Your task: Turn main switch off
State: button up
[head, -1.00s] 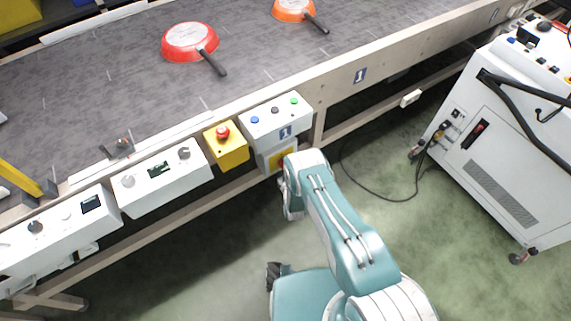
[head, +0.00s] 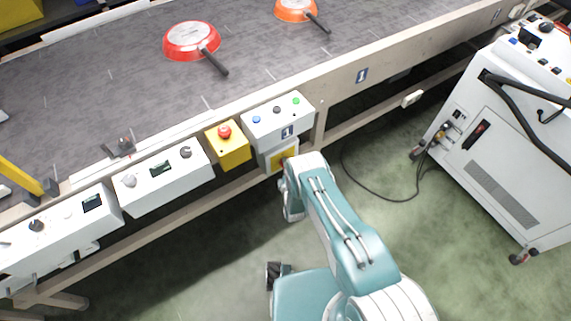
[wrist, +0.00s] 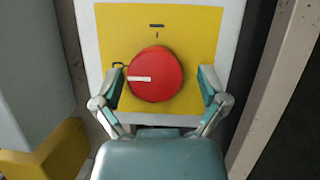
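The main switch is a round red knob (wrist: 154,74) on a yellow plate (wrist: 200,30). A white bar on the knob lies level and points left. A dark mark left of the knob is partly hidden by a finger; short dark marks show above it. My gripper (wrist: 163,84) is open, with one finger on each side of the knob. The left finger is close to the knob's edge and the right one has a gap; I cannot tell if either touches. In the head view, the yellow plate (head: 284,157) shows beside my wrist, which hides the knob and fingers.
A white button box (head: 277,118) sits above the switch, with a yellow emergency-stop box (head: 228,147) to its left. The conveyor (head: 110,75) carries a red pan (head: 191,41) and an orange pan (head: 295,10). A white cabinet (head: 500,150) stands right; green floor (head: 410,230) lies between.

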jog(key=shift+d+r, duration=0.1)
jog(key=shift+d, duration=0.1)
jog(key=v, duration=1.1)
jog(key=shift+s, duration=0.4)
